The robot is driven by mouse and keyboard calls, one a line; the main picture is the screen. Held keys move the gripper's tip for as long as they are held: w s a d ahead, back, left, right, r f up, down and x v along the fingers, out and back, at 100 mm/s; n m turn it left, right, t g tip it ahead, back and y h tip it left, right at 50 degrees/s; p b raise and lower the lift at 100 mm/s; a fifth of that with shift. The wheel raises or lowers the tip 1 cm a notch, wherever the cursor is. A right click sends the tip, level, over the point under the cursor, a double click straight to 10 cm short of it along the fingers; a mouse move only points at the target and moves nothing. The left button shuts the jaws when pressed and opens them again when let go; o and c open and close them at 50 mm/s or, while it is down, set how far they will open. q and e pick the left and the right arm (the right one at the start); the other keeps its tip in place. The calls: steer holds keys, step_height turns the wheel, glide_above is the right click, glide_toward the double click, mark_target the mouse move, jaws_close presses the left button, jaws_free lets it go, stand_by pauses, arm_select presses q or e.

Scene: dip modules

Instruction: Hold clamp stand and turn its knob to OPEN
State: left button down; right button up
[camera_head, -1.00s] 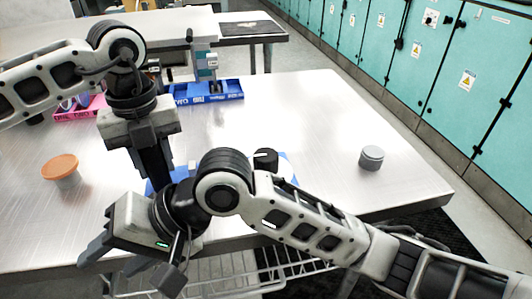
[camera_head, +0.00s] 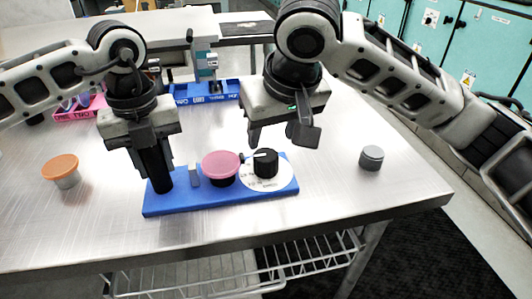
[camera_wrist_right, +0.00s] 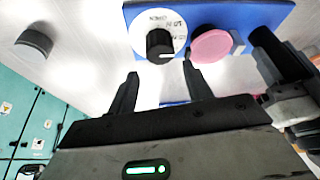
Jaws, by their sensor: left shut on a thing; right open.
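The clamp stand is a blue base (camera_head: 210,204) near the front edge of the table, with a black post (camera_head: 157,184) at its left end. My left gripper (camera_head: 155,155) is shut on the top of that post. A black knob (camera_head: 266,164) with a white pointer line sits on a white dial (camera_head: 254,183) at the base's right end. My right gripper (camera_head: 281,136) is open and empty, above and just behind the knob. In the right wrist view the knob (camera_wrist_right: 160,46) is ahead of the open fingers (camera_wrist_right: 163,90).
A pink-topped round piece (camera_head: 221,166) and a small grey block (camera_head: 194,174) stand on the base between post and dial. An orange-lidded cup (camera_head: 62,170) is at left, a grey cylinder (camera_head: 371,157) at right. Blue (camera_head: 205,93) and pink (camera_head: 83,109) trays lie behind.

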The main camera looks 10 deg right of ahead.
mark_target(266, 155)
steer(key=x, duration=0.7)
steer(key=shift+w+f, duration=0.15)
steer(key=shift+f, duration=0.2)
steer(key=c, duration=0.7)
